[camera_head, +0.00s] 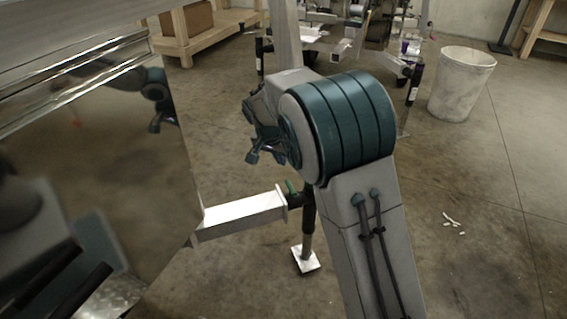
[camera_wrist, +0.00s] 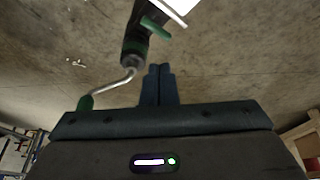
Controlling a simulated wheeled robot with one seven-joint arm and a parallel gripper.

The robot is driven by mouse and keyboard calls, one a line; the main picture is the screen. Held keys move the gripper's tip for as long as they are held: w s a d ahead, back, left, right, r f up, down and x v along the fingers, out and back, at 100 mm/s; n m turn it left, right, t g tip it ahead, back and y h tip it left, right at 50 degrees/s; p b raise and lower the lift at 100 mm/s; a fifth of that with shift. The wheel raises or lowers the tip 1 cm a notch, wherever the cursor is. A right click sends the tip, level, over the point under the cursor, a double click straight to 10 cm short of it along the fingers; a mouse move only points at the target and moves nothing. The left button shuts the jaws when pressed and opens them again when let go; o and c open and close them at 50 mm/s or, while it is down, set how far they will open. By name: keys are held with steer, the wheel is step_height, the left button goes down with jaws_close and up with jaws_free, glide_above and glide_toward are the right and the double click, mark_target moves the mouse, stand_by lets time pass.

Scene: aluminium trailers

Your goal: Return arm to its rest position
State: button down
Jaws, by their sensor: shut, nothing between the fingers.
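In the wrist view my gripper (camera_wrist: 159,70) has its two dark fingers together, with nothing between them. It is over the concrete floor, beside the trailer jack (camera_wrist: 134,50). The jack's crank handle (camera_wrist: 110,84), with a green grip, reaches down left of the fingers and looks apart from them. In the head view my arm (camera_head: 345,125) is bent in the middle of the picture. It hides much of my gripper and part of the jack.
A white bin (camera_head: 460,85) stands at the back right. Small white scraps (camera_head: 453,222) lie on otherwise open floor at right.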

steer(key=s+d+r+p, duration=0.4)
steer(key=r+p, duration=0.1)
steer(key=r, duration=0.2)
steer(key=s+d+r+n+y+p, duration=0.1)
steer(key=s+d+r+p, duration=0.35)
steer(key=r, duration=0.35)
steer(key=s+d+r+p, duration=0.4)
steer(key=d+r+p, duration=0.1)
steer(key=r, duration=0.2)
steer(key=s+d+r+n+p, duration=0.1)
steer(key=s+d+r+p, duration=0.2)
steer(key=s+r+p, duration=0.3)
steer(key=s+d+r+n+p, duration=0.2)
steer(key=s+d+r+p, duration=0.2)
steer(key=s, duration=0.7)
steer(key=shift+s+r+g+y+p, duration=0.4)
steer(key=shift+r+p, duration=0.5)
steer(key=shift+p, duration=0.15)
